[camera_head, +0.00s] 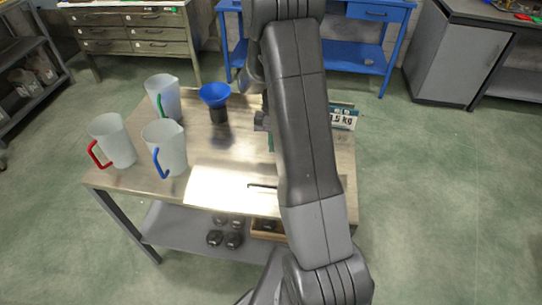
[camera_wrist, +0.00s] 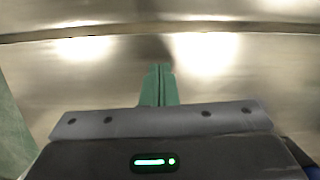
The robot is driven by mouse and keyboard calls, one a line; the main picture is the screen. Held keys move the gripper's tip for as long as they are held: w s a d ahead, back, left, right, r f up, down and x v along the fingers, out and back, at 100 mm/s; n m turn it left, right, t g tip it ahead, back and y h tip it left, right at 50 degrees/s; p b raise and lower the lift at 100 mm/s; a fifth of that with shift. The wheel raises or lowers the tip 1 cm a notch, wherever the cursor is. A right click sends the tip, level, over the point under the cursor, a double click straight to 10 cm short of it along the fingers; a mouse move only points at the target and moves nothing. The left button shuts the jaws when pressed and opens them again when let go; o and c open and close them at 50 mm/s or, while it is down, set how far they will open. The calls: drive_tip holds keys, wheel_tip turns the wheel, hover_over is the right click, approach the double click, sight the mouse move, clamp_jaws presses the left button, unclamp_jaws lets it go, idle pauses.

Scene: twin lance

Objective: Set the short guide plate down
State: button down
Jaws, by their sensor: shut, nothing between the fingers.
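My gripper (camera_wrist: 158,88) shows in the wrist view with its two green fingertips together and nothing between them, above a bare metal surface. In the head view my arm hides most of it; a sliver of green finger (camera_head: 271,143) shows left of the arm, over the metal table (camera_head: 225,150). I cannot clearly make out the short guide plate in either view. A thin dark bar (camera_head: 262,186) lies near the table's front edge, partly behind my arm; I cannot tell what it is.
Three jugs, with green (camera_head: 165,97), red (camera_head: 113,141) and blue (camera_head: 165,148) handles, stand on the table's left side. A blue funnel (camera_head: 215,94) stands at the back. A weight sign (camera_head: 343,117) stands right of my arm. The table's middle is clear.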

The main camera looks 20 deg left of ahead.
drive_tip(key=shift+r, duration=0.65)
drive_tip(key=shift+d, duration=0.2)
drive_tip(key=w+a, duration=0.1)
drive_tip(key=w, duration=0.3)
drive_tip(key=w+a+b, duration=0.1)
drive_tip(key=w, duration=0.2)
drive_tip(key=w+a, duration=0.2)
drive_tip(key=w, duration=0.2)
drive_tip(key=shift+w, duration=0.3)
